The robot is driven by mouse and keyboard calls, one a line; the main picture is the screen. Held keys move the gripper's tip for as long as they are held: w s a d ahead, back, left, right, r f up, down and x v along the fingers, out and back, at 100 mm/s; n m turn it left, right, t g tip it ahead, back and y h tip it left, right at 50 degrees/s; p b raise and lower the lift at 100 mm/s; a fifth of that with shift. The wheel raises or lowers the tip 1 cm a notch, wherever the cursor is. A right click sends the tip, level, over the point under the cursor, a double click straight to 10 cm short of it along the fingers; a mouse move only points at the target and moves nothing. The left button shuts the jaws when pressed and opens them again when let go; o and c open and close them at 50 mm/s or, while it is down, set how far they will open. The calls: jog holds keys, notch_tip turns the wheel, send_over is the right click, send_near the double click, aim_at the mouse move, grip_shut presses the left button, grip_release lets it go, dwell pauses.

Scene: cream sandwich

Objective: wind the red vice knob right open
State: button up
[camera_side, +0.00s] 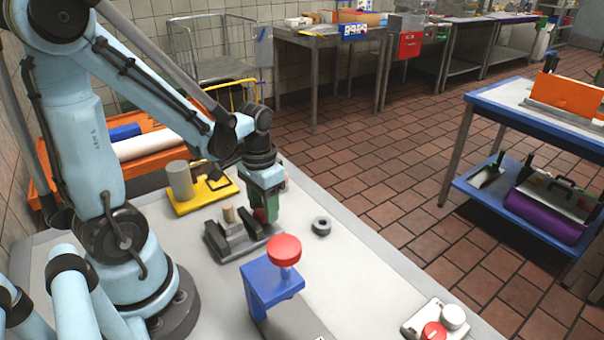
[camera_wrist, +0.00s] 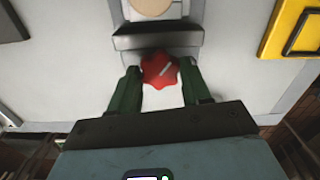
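The grey vice (camera_side: 222,241) stands on the table with a beige round peg (camera_side: 229,213) at its jaws. The peg also shows at the top of the wrist view (camera_wrist: 152,6), beyond a grey vice block (camera_wrist: 157,41). The lobed red vice knob (camera_wrist: 160,70), with a pale mark on its face, is on the near side of that block. My gripper (camera_wrist: 160,76) has one green finger on each side of the knob, and both appear to touch its edges. In the side view my gripper (camera_side: 264,205) points down at the vice's right end, largely hiding the knob.
A blue stand (camera_side: 270,283) with a red mushroom-shaped top (camera_side: 284,250) is in front of the vice. A dark ring (camera_side: 321,226) lies to the right. A yellow tray (camera_side: 193,205) with a grey cylinder (camera_side: 180,180) is behind.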

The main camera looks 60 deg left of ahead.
jog(key=c, duration=0.5)
jog(key=shift+n, duration=0.8)
jog(key=o, duration=1.1)
jog(key=shift+r, duration=0.1)
jog(key=shift+r, duration=5.95)
